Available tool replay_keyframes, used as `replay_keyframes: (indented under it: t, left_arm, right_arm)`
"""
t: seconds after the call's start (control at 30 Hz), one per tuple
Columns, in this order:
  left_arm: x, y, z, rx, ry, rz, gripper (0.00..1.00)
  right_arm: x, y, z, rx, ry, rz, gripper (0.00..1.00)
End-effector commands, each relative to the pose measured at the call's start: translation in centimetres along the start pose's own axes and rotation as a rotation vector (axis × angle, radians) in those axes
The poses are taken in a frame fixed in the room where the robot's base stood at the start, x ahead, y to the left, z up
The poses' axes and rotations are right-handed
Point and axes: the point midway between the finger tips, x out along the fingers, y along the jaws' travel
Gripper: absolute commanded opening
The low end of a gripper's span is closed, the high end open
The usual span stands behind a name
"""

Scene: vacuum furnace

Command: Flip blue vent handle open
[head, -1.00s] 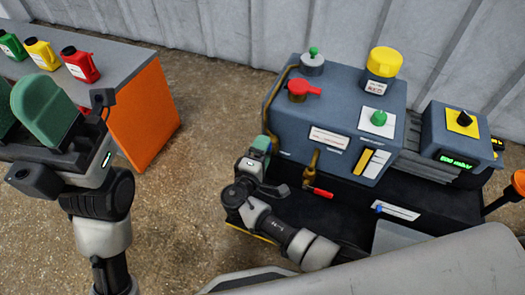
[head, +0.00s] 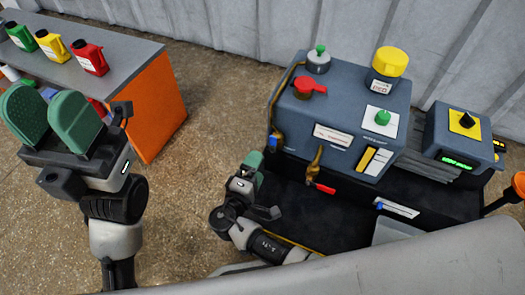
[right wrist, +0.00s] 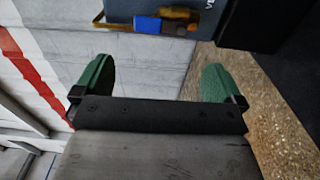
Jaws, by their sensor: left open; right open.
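The blue vent handle (head: 275,141) is a small blue piece at the lower end of a brass pipe on the left side of the grey-blue furnace unit (head: 338,112). In the right wrist view the blue handle (right wrist: 147,25) lies across a brass fitting near the top. My right gripper (head: 253,160) is just below and left of the handle. In the right wrist view my right gripper (right wrist: 158,75) has its green fingers spread, with nothing between them; the handle is beyond the tips. My left gripper (head: 48,113) is open and empty at the left, far from the furnace.
A brass valve with a red handle (head: 324,188) sits on the furnace front, right of my right gripper. A red knob (head: 309,88) is on top. An orange-sided bench (head: 155,110) with coloured bottles stands at the left. The floor between bench and furnace is clear.

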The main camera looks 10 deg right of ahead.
Motion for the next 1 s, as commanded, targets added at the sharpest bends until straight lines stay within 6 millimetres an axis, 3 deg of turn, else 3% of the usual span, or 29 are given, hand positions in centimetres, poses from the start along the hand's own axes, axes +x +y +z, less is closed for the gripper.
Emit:
replay_keyframes:
  t: [0.1,0.27,0.83,1.0]
  left_arm:
    - [-0.1,0.0,0.0,-0.002,-0.014,-0.006,0.43]
    - [-0.2,0.0,-0.1,-0.003,-0.018,-0.009,0.43]
    - [-0.2,0.0,-0.1,-0.004,-0.018,-0.010,0.43]
    - [-0.3,0.0,-0.2,-0.005,-0.029,-0.014,0.43]
  right_arm:
    - [-1.8,0.1,0.0,-0.001,0.000,-0.002,1.00]
    - [-2.8,0.1,0.0,0.000,0.000,0.001,1.00]
    - [-2.8,0.0,0.0,0.001,0.001,-0.002,1.00]
    - [-2.5,-0.4,-0.7,0.055,0.081,-0.125,1.00]
